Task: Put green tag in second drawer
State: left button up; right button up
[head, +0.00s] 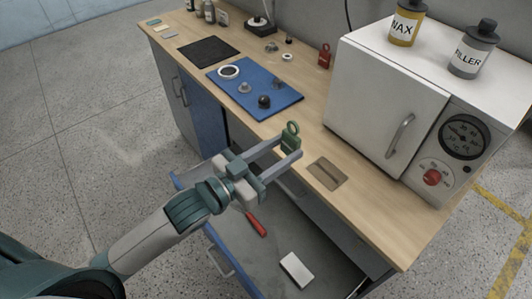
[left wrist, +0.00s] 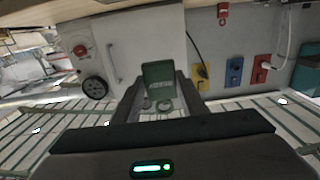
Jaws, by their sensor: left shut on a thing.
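The green tag (head: 291,136), a flat piece with a ring at its top, is held upright between the fingertips of my left gripper (head: 289,147). In the left wrist view the tag (left wrist: 158,80) shows as a dark green plate with pale lettering between the two fingers. The gripper is shut on it, above the front edge of the workbench. A drawer (head: 225,262) with a blue front and grey inside stands pulled out below my left forearm. I cannot tell which drawer in the stack it is. My right gripper is not in view.
The open drawer holds a red-handled tool (head: 256,224) and a white block (head: 297,268). On the wooden workbench (head: 385,222) are a blue mat (head: 285,99) with small parts, a brown plate (head: 327,173), a red tag (head: 324,57) and a white oven (head: 375,95).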

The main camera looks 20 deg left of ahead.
aim_at(293, 149)
pick_arm(q)
jog(key=d+m+g+h, duration=0.1)
jog(key=w+d+m+g+h, duration=0.1)
jog(key=d, duration=0.1)
jog(key=w+d+r+m+g+h, duration=0.1)
jog(key=shift+w+d+h, duration=0.1)
jog(key=shift+d+h, duration=0.05)
jog(key=shift+h, duration=0.15)
jog(key=shift+w+d+r+m+g+h, duration=0.15)
jog(key=shift+w+d+m+g+h, duration=0.2)
jog(key=shift+d+m+g+h, duration=0.25)
jog(key=shift+w+d+r+m+g+h, duration=0.25)
jog(key=shift+w+d+m+g, duration=0.15)
jog(key=shift+d+g, duration=0.35)
jog(key=shift+w+d+r+m+g+h, duration=0.1)
jog(key=shift+w+d+m+g+h, duration=0.2)
jog(key=shift+d+m+g+h, duration=0.35)
jog(key=shift+d, duration=0.15)
